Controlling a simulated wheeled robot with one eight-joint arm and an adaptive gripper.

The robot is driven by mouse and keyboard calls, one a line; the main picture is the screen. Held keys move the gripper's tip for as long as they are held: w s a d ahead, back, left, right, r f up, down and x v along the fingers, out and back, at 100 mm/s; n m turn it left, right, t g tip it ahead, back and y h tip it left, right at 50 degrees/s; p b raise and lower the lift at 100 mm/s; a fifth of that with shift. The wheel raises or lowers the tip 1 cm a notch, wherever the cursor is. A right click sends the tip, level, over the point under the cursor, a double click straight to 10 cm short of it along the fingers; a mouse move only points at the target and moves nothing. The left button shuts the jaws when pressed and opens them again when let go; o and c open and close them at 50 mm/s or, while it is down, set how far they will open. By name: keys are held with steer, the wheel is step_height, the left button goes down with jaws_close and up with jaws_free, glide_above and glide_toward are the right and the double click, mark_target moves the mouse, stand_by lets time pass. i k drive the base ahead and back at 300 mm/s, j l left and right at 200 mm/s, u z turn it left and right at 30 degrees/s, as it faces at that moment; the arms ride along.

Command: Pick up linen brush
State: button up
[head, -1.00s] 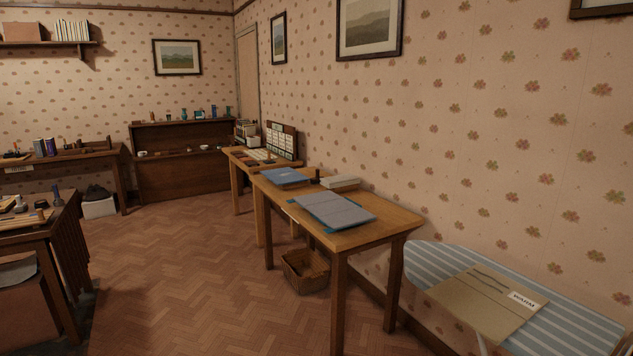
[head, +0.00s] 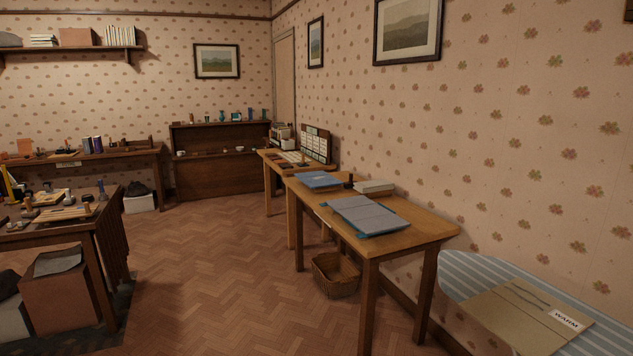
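I cannot pick out the linen brush with certainty; many items are too small to tell. Small tools and pieces lie crowded on the dark left desk (head: 113,233), among them an upright blue-grey item (head: 101,189). On the near right wooden table (head: 425,238) lie a grey-blue folder (head: 368,215), a blue book (head: 319,180), a pale stack (head: 374,187) and a small dark upright item (head: 349,181). My gripper is not in view.
Open parquet floor (head: 215,270) runs between the left desk and the right tables. A wicker basket (head: 337,274) stands on the floor by the near table. A striped bed or bench (head: 470,272) bears a cardboard folder (head: 520,312). Boxes (head: 66,290) sit under the left desk.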

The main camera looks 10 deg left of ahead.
mark_target(349, 184)
steer(key=i+j+u, duration=0.55)
steer(key=i+u, duration=0.15)
steer(key=i, duration=0.15)
steer(key=i+j+u, duration=0.25)
steer(key=i, duration=0.75)
steer(key=i+u, duration=0.2)
steer(key=i, duration=0.75)
steer(key=i+z, duration=0.1)
steer(key=i, duration=0.5)
steer(key=i+j+z, duration=0.1)
steer(key=i, duration=0.5)
steer(key=i+j+z, duration=0.1)
steer(key=i, duration=0.5)
steer(key=i+l+z, duration=0.1)
steer(key=i+z, duration=0.2)
steer(key=z, duration=0.2)
steer(key=i+z, duration=0.3)
steer(key=z, duration=0.2)
steer(key=i+j+z, duration=0.2)
steer(key=z, duration=0.25)
steer(key=i+z, duration=0.6)
steer(key=z, duration=0.2)
